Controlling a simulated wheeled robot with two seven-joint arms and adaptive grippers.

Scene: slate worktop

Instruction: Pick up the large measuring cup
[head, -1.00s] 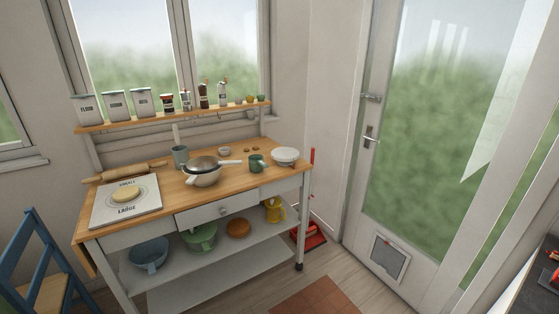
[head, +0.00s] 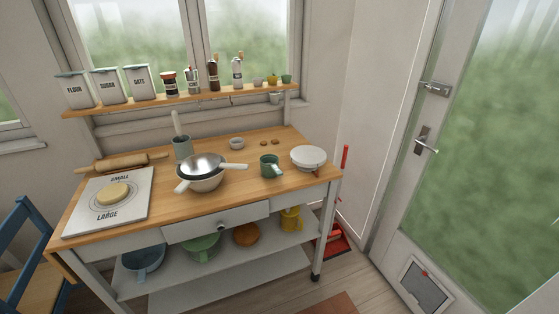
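I cannot tell for certain which thing is the large measuring cup. A green cup (head: 270,166) with a handle stands upright on the right half of the wooden worktop. A yellow jug (head: 291,218) stands on the shelf below, at its right end. Neither of my grippers is in view.
A blue chair (head: 33,250) stands at left.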

